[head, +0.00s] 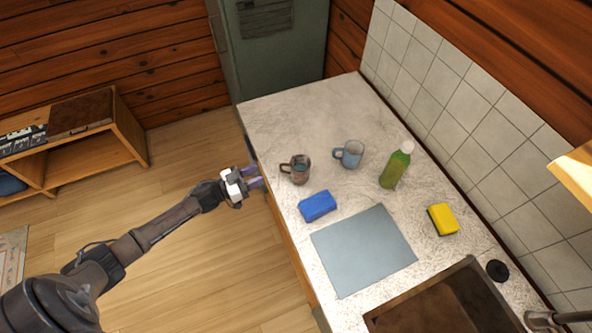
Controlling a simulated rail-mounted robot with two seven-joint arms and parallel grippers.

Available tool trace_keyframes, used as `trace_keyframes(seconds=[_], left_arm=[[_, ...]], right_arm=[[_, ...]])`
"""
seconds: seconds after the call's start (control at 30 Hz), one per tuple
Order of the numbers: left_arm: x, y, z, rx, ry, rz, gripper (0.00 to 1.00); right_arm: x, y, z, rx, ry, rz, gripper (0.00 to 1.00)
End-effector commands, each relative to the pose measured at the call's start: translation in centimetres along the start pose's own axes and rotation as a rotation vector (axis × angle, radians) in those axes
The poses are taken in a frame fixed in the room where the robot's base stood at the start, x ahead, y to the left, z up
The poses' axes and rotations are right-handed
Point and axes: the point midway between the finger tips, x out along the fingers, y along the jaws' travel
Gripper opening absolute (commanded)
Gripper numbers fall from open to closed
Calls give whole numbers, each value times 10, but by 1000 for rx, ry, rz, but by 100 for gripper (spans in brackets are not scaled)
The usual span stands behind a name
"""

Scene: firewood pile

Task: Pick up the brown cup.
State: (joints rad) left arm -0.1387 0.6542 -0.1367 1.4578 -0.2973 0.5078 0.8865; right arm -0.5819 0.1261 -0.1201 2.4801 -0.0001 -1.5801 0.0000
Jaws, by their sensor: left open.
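The brown cup (301,170) stands upright on the pale countertop (300,115), near its left edge. Its handle points left, toward my gripper. My left gripper (258,177) is open and empty at the counter's left edge, just left of the cup's handle. Its fingers point right toward the cup, and a small gap shows between them and the handle. My right gripper is not in view.
A blue-grey cup (351,155) stands right of the brown cup, with a green bottle (394,168) beyond it. A blue sponge (318,206) lies close below the brown cup. A grey mat (363,250), yellow sponge (443,219) and sink (440,305) are nearer. The counter's far end is clear.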

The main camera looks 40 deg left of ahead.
Motion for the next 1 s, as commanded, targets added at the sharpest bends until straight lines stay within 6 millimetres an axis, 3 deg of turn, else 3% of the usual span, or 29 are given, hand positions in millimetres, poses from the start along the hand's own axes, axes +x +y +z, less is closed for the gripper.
trace_keyframes(seconds=[0.1, 0.43, 0.8, 1.0], left_arm=[[17, 0, 0, 0, 1, -1, 40], [36, 1, 0, 0, 0, -1, 40], [79, 4, 2, 0, 0, -2, 40], [83, 4, 3, 0, -2, -1, 40]], right_arm=[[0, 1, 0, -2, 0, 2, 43], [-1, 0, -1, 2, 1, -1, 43], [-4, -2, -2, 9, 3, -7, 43], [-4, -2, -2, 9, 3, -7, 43]])
